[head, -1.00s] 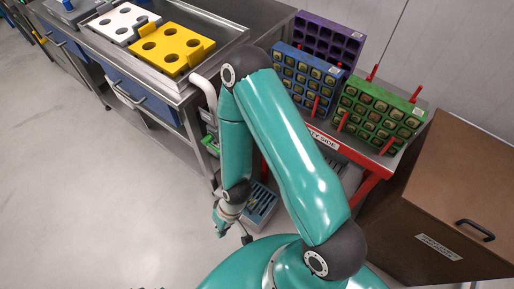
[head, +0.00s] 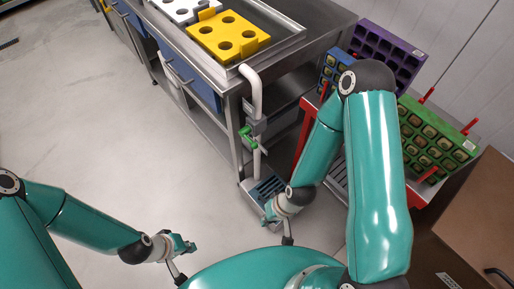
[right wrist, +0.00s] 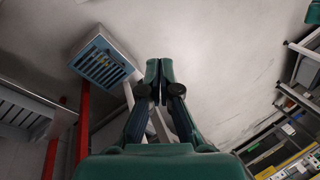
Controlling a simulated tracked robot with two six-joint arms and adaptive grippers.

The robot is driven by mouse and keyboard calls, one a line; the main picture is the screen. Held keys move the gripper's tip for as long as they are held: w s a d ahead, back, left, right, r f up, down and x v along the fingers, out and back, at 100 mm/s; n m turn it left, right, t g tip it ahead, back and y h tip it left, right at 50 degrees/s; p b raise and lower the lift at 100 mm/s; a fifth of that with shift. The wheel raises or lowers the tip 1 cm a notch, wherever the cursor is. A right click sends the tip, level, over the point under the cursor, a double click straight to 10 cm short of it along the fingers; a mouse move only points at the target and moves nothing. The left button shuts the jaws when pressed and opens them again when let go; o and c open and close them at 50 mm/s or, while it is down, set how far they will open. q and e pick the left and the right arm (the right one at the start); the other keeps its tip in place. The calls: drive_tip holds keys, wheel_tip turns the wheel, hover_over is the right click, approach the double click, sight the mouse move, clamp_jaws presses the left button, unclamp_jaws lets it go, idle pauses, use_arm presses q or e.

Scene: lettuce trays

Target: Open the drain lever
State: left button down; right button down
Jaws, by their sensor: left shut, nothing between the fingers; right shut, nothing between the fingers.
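The green drain lever (head: 248,137) sits on the pale drain pipe (head: 254,95) beside the metal bench's corner leg. The lever sticks out to the left and down from the pipe. The pipe runs down toward a grated drain box (head: 265,189) on the floor. My right gripper (head: 270,217) is shut and empty, low near the drain box and well below the lever. In the right wrist view its fingers (right wrist: 159,68) are together, with the grated box (right wrist: 104,62) to their left. My left gripper (head: 188,246) is shut and empty over the floor at lower left, apart from the lever.
A yellow tray (head: 229,35) with holes and a white one (head: 182,10) lie on the bench. A red-framed rack with a green plant tray (head: 440,130) and a purple one (head: 390,50) stands at right. A brown box (head: 478,215) is at lower right. Floor at left is clear.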

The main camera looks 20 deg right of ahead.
sight(255, 148)
drive_tip(key=w+d+f+m+t+y+b, duration=0.1)
drive_tip(key=w+d+f+m+t+b, duration=0.1)
drive_tip(key=w+f+m+t+b, duration=0.6)
drive_tip(key=w+d+f+m+t+b, duration=0.1)
drive_tip(key=w+d+f+m+b, duration=0.15)
drive_tip(key=w+m+b, duration=0.65)
drive_tip(key=d+r+m+t+y+b, duration=0.3)
drive_tip(key=m+t+b, duration=0.6)
drive_tip(key=b, duration=1)
drive_tip(key=shift+w+d+m+t+b, duration=0.15)
drive_tip(key=shift+d+m+t+b, duration=0.35)
drive_tip(key=shift+d, duration=0.75)
drive_tip(key=shift+w+a+r+p, duration=0.75)
drive_tip(key=shift+w+r+p, duration=0.3)
drive_tip(key=shift+w, duration=0.4)
drive_tip(key=shift+w+a+r+p, duration=0.75)
drive_tip(key=shift+w+r+p, duration=0.35)
drive_tip(key=shift+w, duration=0.4)
drive_tip(key=shift+w+a+r+p, duration=0.75)
drive_tip(key=shift+w+r+p, duration=0.3)
drive_tip(key=shift+w, duration=0.4)
